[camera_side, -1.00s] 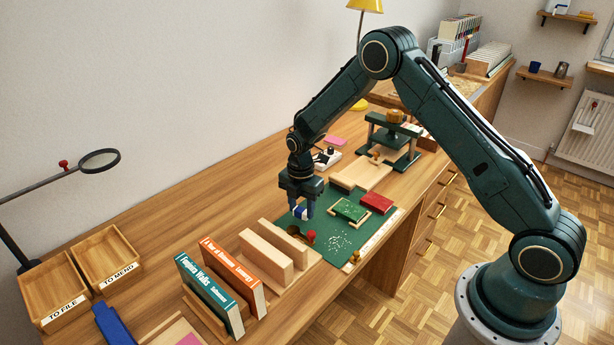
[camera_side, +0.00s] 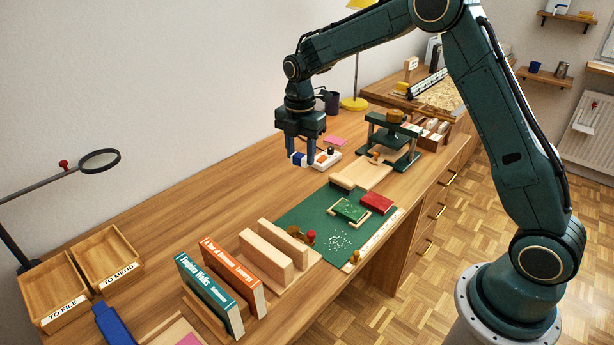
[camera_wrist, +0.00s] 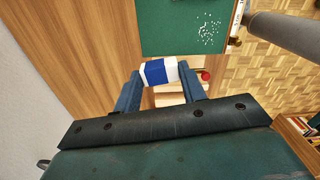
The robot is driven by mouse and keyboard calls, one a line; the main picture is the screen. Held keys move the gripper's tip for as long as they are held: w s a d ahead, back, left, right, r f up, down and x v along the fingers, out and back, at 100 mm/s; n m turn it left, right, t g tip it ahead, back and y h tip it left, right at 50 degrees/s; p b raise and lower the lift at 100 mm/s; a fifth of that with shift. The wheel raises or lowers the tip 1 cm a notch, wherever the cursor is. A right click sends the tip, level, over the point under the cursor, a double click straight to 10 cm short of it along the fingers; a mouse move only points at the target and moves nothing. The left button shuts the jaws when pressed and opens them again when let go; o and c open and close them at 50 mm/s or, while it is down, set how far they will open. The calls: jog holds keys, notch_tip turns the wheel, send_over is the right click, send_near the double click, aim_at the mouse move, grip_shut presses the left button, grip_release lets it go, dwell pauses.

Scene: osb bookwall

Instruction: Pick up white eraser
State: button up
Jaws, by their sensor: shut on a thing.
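The white eraser (camera_side: 300,159) with a blue sleeve is between the blue fingers of my gripper (camera_side: 301,161), which is shut on it. In the wrist view the eraser (camera_wrist: 158,71) lies across the fingertips of my gripper (camera_wrist: 158,82), with white ends on both sides of the blue band. The green cutting mat (camera_wrist: 180,28) shows beyond it.
A dark green press (camera_side: 393,140) stands to the right. Wooden blocks (camera_side: 266,254) and upright books (camera_side: 232,275) stand at the front. The desk left of the mat is clear.

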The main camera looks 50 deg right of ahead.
jog(key=shift+r, duration=0.45)
jog(key=shift+o, duration=0.4)
